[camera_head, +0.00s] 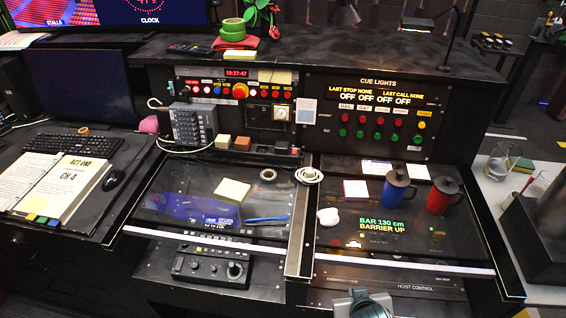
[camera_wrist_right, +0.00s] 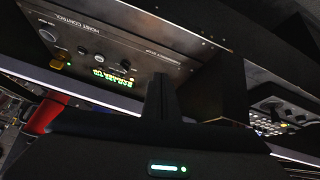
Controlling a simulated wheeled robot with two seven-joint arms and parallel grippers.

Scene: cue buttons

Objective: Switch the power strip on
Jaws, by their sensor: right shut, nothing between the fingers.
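A low dark strip-like block (camera_head: 272,150) with a small red spot at its right end lies at the back of the left desk panel, below the cue panel. It may be the power strip; its switch is too small to read. My right gripper (camera_wrist_right: 163,95) shows in the right wrist view, with its dark fingers together and nothing between them. It is near the hoist control panel (camera_wrist_right: 110,50), far from the strip. Part of my right arm shows at the bottom of the head view. My left gripper is not in view.
A blue mug (camera_head: 397,188) and a red mug (camera_head: 442,194) stand on the right desk panel. A grey keypad unit (camera_head: 192,124) stands left of the strip. A white ring-shaped thing (camera_head: 309,175) and a tape roll (camera_head: 268,175) lie in front of it. An open binder (camera_head: 62,185) lies at left.

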